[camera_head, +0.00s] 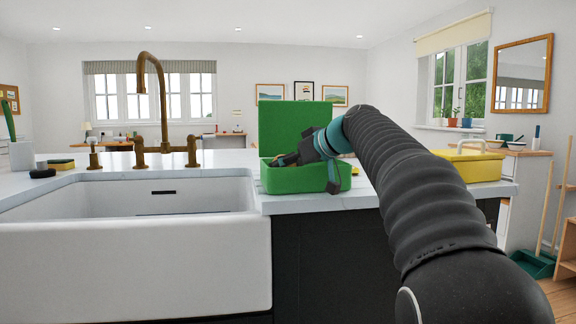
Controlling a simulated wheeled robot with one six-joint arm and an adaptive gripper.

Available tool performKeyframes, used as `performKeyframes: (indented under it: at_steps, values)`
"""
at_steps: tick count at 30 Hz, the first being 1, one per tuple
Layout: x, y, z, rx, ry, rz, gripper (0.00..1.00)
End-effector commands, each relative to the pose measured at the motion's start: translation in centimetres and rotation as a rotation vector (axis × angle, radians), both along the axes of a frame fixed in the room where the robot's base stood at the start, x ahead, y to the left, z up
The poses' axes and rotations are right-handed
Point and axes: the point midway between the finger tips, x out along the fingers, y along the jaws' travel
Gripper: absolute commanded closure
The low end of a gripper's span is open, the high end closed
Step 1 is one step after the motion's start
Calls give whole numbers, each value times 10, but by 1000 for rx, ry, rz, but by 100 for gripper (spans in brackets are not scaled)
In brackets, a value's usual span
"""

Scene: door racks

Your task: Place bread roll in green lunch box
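The green lunch box (305,181) stands on the counter right of the sink, its lid (287,122) raised at the back. My arm reaches in from the right, and my gripper (289,159) is over the front part of the box, its fingers pointing left and down at the opening. A small brownish patch, perhaps the bread roll, shows by the fingertips at the box's left side. It is mostly hidden by the fingers and the box wall. I cannot tell whether the fingers hold it or stand apart.
A white sink (135,240) with a brass tap (153,85) takes up the left. A yellow box (470,165) with a handle stands on the counter to the right, behind my arm. A sponge (61,164) lies at the far left.

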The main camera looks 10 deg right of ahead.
Motion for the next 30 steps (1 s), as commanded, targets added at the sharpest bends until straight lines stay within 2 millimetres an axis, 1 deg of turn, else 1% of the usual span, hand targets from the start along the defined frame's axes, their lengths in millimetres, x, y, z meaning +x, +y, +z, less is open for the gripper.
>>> performKeyframes:
  at_steps: [1, 10, 14, 15, 16, 25, 28, 30]
  values:
    - [0, 0, -3, 0, 0, 0, 56]
    - [0, 0, -11, 1, 2, 0, 56]
    - [0, 0, -13, 0, 5, 1, 56]
    - [1, 0, -13, 0, 6, 1, 31]
    - [1, 0, -14, 0, 6, 1, 28]
    - [1, 0, -16, 0, 12, 1, 28]
    - [2, 0, -12, 0, 13, 2, 28]
    - [1, 0, -5, -1, 13, 2, 28]
